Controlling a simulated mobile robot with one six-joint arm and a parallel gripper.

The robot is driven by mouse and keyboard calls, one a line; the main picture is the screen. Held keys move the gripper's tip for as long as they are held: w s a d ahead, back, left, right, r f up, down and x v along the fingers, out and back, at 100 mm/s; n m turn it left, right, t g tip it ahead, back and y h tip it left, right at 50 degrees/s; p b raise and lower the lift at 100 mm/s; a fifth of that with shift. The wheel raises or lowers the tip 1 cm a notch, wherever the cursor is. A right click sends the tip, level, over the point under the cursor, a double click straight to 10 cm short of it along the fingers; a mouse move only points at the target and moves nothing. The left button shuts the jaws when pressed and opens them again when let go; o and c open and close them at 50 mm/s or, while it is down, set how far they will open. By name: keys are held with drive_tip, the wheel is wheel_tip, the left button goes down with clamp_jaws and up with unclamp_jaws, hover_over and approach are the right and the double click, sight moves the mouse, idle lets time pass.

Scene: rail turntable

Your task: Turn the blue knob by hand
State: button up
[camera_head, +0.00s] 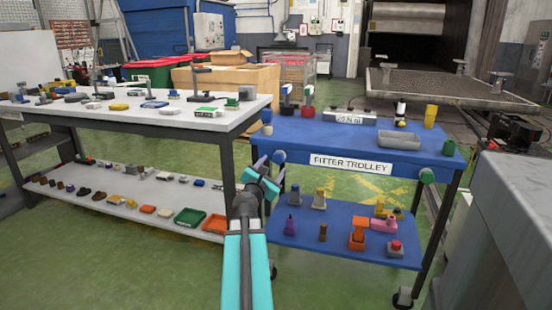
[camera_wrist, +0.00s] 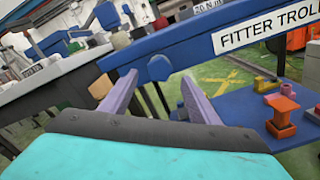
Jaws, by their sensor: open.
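The blue knob (camera_wrist: 159,68) is round and sits on the front edge of the blue trolley (camera_wrist: 200,44), left of its FITTER TROLLEY label. In the head view the blue knob (camera_head: 279,157) shows at the trolley's front left corner, just beyond my gripper (camera_head: 271,167). In the wrist view my gripper (camera_wrist: 158,85) has its two purple fingers spread with nothing between them. The knob appears ahead between the fingertips, and I see no clear contact. My arm partly covers the trolley's left leg.
A white workbench (camera_head: 180,120) with many small parts stands at the left. The trolley's lower shelf (camera_head: 335,240) holds several coloured parts. A green knob (camera_head: 427,175) is at the trolley's right corner. A grey block (camera_head: 515,205) stands near at the right.

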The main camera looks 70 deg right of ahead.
sight(277, 160)
drive_tip(key=shift+d+b, duration=0.3)
drive_tip(key=shift+d, duration=0.2)
drive_tip(key=shift+w+d+b, duration=0.15)
drive_tip(key=shift+d+b, duration=0.15)
drive_tip(key=shift+d, duration=2)
drive_tip(key=c, duration=1)
drive_tip(key=shift+a, duration=0.2)
drive_tip(key=shift+d, duration=0.1)
